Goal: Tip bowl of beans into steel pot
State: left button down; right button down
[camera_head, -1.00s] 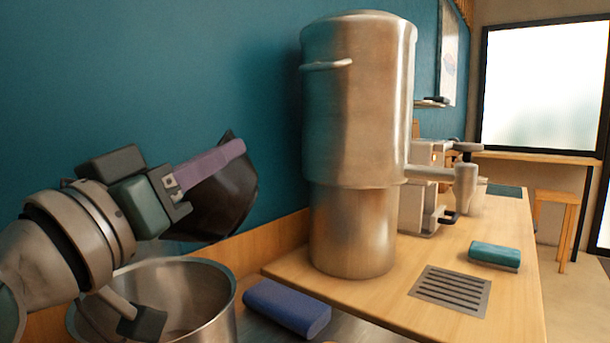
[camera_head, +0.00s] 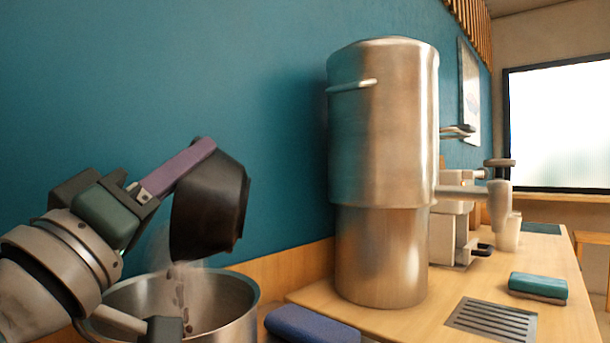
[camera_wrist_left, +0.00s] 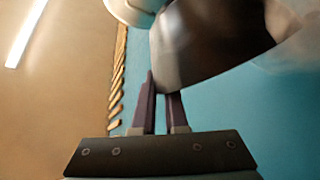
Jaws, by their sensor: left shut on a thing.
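A dark bowl (camera_head: 212,205) is tipped steeply on its side above the steel pot (camera_head: 236,302). Small brown beans (camera_head: 180,288) fall from its lower edge into the pot, with a pale haze around them. My left gripper (camera_head: 178,168) is shut on the bowl's rim; its purple fingers lie along the upper edge. In the left wrist view the fingers (camera_wrist_left: 160,108) meet the bowl (camera_wrist_left: 215,40), which fills the upper middle. The pot's floor and the inside of the bowl are hidden in the head view.
A tall steel urn (camera_head: 380,170) stands on the wooden counter (camera_head: 400,322) right of the pot. A blue cloth or sponge (camera_head: 310,325) lies between them. A teal sponge (camera_head: 538,286) and a drain grate (camera_head: 492,318) are farther right. The teal wall is close behind.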

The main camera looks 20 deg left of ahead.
pick_arm(q)
jog(key=shift+s+a+f+n+t+y+b, duration=0.35)
jog(key=shift+a+n+y+b, duration=0.2)
jog(key=shift+n, duration=0.25)
jog(key=shift+s+a+f+n+t+y+b, duration=0.1)
jog(key=shift+s+a+n+y+b, duration=0.25)
jog(key=shift+n+y, duration=0.55)
jog(key=shift+s+a+n+t+y+b, duration=0.1)
jog(key=shift+s+a+n+y+b, duration=0.1)
jog(key=shift+a+n+y+b, duration=0.55)
jog(key=shift+s+a+f+n+t+y, duration=0.1)
jog(key=shift+s+a+n+y, duration=0.15)
jog(key=shift+n+y, duration=0.7)
jog(key=shift+r+h, duration=0.1)
jog(key=shift+h, duration=0.15)
